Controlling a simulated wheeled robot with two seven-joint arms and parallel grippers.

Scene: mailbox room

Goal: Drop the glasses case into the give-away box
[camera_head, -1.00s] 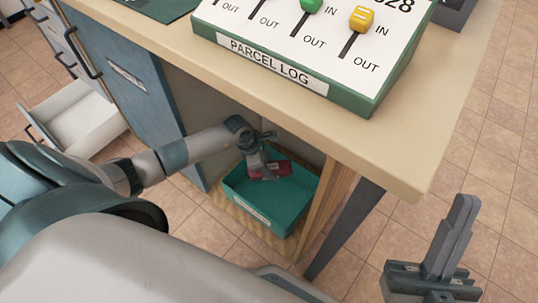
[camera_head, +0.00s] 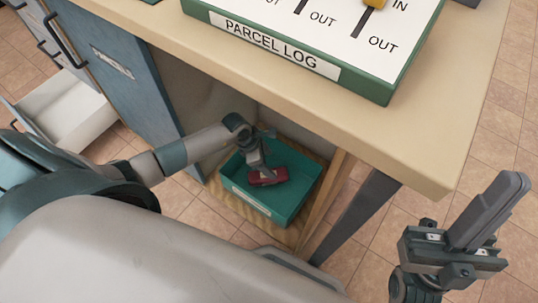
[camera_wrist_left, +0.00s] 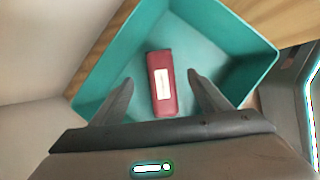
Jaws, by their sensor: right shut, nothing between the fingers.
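The dark red glasses case (camera_head: 269,178), with a pale label, lies inside the teal give-away box (camera_head: 290,205). In the left wrist view, the case (camera_wrist_left: 162,84) lies on the floor of the box (camera_wrist_left: 222,40). My left gripper (camera_head: 263,170) reaches into the box from above. Its fingers (camera_wrist_left: 160,77) are spread, one on each side of the case, with gaps between them and it. Part of the case is hidden by the gripper in the head view. My right gripper (camera_head: 513,186) is shut and empty, out to the right beyond the desk.
The box stands on a wooden shelf (camera_head: 228,204) under the desk top (camera_head: 400,130). A blue cabinet side (camera_head: 125,90) is on the left, and a desk leg (camera_head: 355,215) on the right. The parcel log board (camera_head: 290,45) is on the desk. An open white drawer (camera_head: 70,110) sticks out at left.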

